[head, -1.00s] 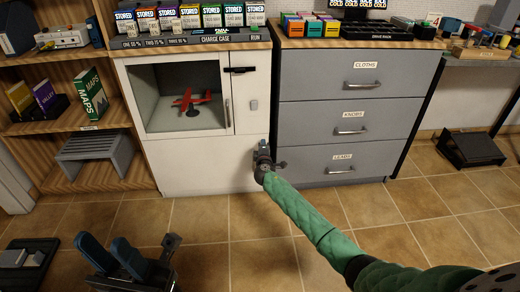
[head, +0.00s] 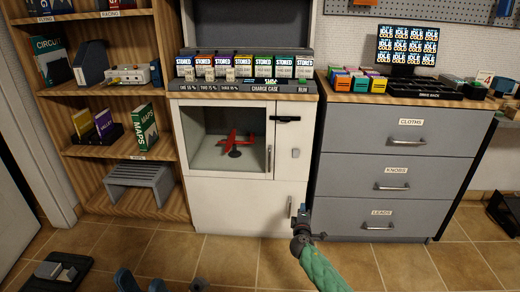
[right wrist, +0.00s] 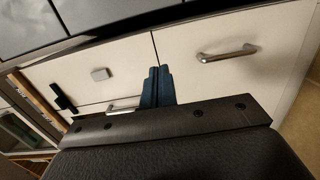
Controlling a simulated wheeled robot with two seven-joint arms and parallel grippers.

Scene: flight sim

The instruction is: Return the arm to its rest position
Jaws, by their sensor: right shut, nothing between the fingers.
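My right gripper (head: 302,213) is in front of the lower right of a white cabinet (head: 230,207), near its lower door handle (head: 290,206). Its dark blue fingers (right wrist: 161,85) are together in the right wrist view, with nothing between them. The lower handle also shows in the right wrist view (right wrist: 226,52), apart from the fingers. My right arm (head: 322,270) in its green sleeve reaches up from the bottom edge. My left gripper (head: 141,283) is at the bottom left, its blue fingertips apart and nothing seen between them. The rest of it is cut off.
A red model plane (head: 234,140) stands inside the cabinet's display compartment. A grey drawer unit (head: 385,160) stands close on the right, its drawers shut. A wooden shelf (head: 100,93) is on the left. Tiled floor (head: 235,262) lies open in front.

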